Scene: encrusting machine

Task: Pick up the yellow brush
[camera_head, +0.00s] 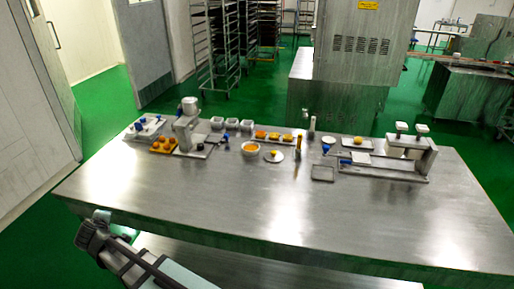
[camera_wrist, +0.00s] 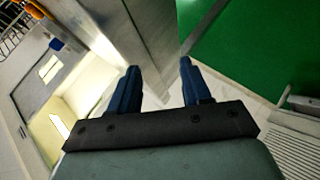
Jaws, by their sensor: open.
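What looks like the yellow brush (camera_head: 298,143) stands upright near the back middle of the steel table (camera_head: 225,205) in the head view. It is small there, so its details are hard to make out. My gripper (camera_wrist: 160,67) shows in the wrist view with its two dark blue fingers apart and nothing between them. The brush is not visible in the wrist view. In the head view my arm is at the lower left, far from the brush, and I cannot make out the fingers clearly.
Near the brush are a white bowl with orange contents (camera_head: 251,147), a round plate (camera_head: 274,156) and a small square tray (camera_head: 322,173). A press-like device (camera_head: 188,135) stands left, another machine (camera_head: 405,158) right. The table's front half is clear.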

